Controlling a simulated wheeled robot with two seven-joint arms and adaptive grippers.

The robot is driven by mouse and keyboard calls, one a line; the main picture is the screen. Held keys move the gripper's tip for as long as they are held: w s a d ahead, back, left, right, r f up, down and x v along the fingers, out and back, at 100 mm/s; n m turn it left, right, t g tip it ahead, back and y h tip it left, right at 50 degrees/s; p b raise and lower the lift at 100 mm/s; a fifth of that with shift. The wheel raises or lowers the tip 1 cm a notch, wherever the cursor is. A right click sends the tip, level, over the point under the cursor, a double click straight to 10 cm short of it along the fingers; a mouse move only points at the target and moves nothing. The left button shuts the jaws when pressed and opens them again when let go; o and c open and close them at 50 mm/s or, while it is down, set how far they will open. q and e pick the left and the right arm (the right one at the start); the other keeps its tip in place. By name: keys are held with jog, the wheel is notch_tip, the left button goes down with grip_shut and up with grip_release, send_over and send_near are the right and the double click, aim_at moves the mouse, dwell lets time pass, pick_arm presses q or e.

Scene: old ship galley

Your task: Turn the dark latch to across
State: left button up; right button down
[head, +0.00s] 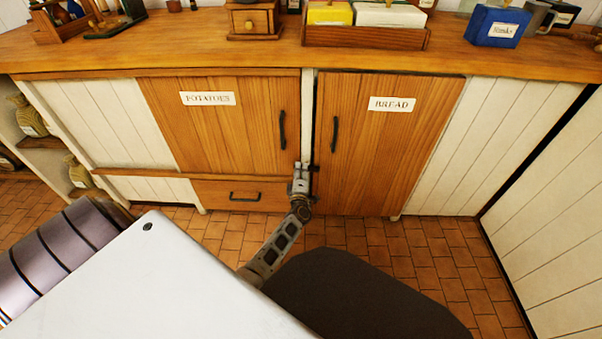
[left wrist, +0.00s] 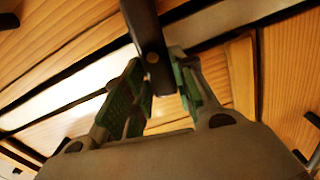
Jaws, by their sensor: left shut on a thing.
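The dark latch (left wrist: 146,32) fills the top middle of the left wrist view, with its lower end between my fingers. In the head view my left gripper (head: 300,167) is at the pale post between the potatoes door (head: 215,125) and the bread door (head: 385,140), near their lower part. The gripper hides most of the latch there. In the left wrist view my left gripper (left wrist: 160,85) is shut on the latch, with one green-padded finger on each side. I cannot tell from these views how far the latch is turned. My right gripper is not in view.
Both doors look closed and have dark upright handles. A drawer (head: 240,195) is below the potatoes door. The wooden counter (head: 270,57) above carries boxes and a small grinder. Tiled floor (head: 440,255) is open in front of the bread door.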

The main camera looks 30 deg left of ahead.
pick_arm(q)
jog(key=shift+f+n+b, duration=0.25)
jog(key=shift+n+b, duration=0.05)
jog(key=shift+n, duration=0.5)
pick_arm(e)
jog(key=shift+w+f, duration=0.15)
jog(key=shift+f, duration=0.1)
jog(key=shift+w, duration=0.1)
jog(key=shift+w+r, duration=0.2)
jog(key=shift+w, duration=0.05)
pick_arm(q)
jog(key=o, duration=1)
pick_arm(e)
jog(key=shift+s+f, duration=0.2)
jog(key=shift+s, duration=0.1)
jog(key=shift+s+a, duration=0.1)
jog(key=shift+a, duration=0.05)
